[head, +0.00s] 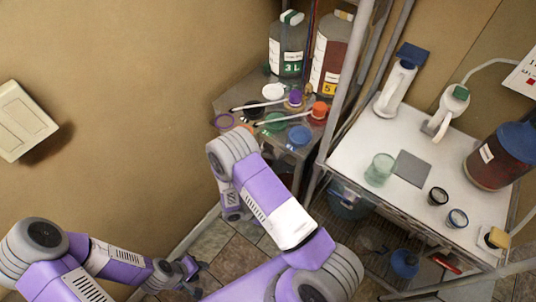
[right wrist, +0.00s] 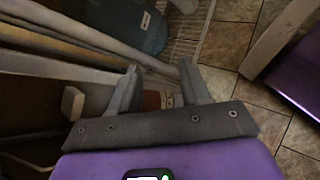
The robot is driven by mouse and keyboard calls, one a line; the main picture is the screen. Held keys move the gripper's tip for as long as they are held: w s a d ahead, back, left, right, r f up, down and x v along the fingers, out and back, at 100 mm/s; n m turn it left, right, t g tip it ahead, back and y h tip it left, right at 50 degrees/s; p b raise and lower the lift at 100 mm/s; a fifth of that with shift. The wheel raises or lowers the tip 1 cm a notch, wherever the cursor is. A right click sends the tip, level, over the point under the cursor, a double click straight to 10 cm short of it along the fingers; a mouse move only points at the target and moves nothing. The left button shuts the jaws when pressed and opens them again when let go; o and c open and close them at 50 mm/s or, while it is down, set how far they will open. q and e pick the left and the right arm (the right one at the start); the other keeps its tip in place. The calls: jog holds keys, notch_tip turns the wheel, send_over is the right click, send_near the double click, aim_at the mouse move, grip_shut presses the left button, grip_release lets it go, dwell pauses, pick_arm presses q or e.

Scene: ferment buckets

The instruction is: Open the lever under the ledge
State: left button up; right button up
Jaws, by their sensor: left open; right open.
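A small red lever (head: 447,264) shows below the front edge of the white worktop (head: 400,226), at the right of the head view. I take it as the lever under the ledge; I cannot make it out in the right wrist view. My left gripper (head: 190,279) is open and empty, low at the left over the floor, far from the lever. My right gripper (right wrist: 160,80) is open in the right wrist view, with nothing clearly between its fingers. In the head view its fingers are hidden by my right arm.
Bottles, jars and caps crowd the corner shelf (head: 222,104). A metal post (head: 345,75) stands between it and the worktop. A blue container (head: 405,263) sits below the worktop. A teal container (right wrist: 145,32) stands beyond my right fingers. Tiled floor (right wrist: 232,92) lies to their right.

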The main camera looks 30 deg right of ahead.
aim_at(264, 156)
jog(key=w+r+n+t+h, duration=0.1)
jog(key=w+r+t+h, duration=0.1)
jog(key=w, duration=0.3)
jog(key=w+r+n+t+h, duration=0.1)
jog(key=w+r+t+h, duration=0.1)
jog(key=w+r+t, duration=0.2)
jog(key=w+a+r+t+h+b, duration=0.1)
jog(key=w+r+t+h, duration=0.1)
jog(key=w, duration=0.5)
jog(key=shift+w+r+n+t+h, duration=0.1)
jog(key=shift+r+n+t+h, duration=0.25)
jog(key=shift+r+t, duration=0.6)
jog(key=x, duration=0.6)
jog(key=shift+w+d, duration=0.15)
jog(key=shift+w, duration=0.1)
jog(key=shift+w+d, duration=0.2)
jog(key=shift+d, duration=0.2)
jog(key=shift+c, duration=0.3)
grip_shut()
